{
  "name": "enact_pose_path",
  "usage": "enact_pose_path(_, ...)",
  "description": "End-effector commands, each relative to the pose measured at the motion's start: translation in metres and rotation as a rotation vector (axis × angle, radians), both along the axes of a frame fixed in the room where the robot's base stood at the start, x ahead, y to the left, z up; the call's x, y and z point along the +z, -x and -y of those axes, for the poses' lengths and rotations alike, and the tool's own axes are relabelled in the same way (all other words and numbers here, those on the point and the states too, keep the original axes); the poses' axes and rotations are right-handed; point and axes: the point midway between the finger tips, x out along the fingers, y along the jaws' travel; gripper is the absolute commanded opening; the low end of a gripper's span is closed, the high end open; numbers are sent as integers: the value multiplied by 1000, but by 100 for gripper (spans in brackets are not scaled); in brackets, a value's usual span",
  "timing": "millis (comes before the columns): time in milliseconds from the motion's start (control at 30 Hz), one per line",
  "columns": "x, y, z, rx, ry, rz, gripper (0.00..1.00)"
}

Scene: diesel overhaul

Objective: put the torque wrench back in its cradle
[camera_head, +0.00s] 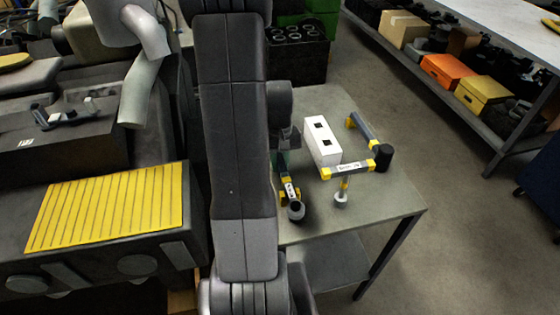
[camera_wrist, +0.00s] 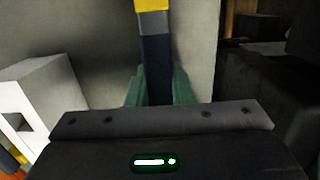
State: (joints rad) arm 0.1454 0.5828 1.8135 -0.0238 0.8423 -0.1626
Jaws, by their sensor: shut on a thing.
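My gripper (camera_head: 281,160) is low over the grey bench, partly hidden behind my own arm in the head view. In the wrist view its green fingers (camera_wrist: 158,88) are shut on a dark blue bar (camera_wrist: 155,58) with a yellow band at its far end. In the head view the held tool (camera_head: 289,190) shows yellow and dark parts, a pale label and a round dark end. I take it for the torque wrench. A white block (camera_head: 322,140) with two square dark holes stands just right of it; I cannot tell whether this is the cradle.
Right of the block are a labelled yellow bar (camera_head: 347,170), a black cylinder (camera_head: 384,157), a dark blue bar (camera_head: 361,125) with yellow ends and a small grey-footed upright (camera_head: 341,199). The bench (camera_head: 395,205) is bare near its front right corner. A ribbed yellow mat (camera_head: 110,205) lies left.

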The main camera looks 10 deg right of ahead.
Motion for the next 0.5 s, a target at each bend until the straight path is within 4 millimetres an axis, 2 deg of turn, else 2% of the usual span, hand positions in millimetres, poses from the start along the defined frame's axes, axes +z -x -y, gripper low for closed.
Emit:
enact_pose_path(167, -7, 0, 0, 0, 0, 0, 0)
enact_pose_path(200, -6, 0, 0, 0, 0, 0, 26)
enact_pose_path(300, -5, 0, 0, 0, 0, 0, 45)
enact_pose_path(500, -6, 0, 0, 0, 0, 0, 45)
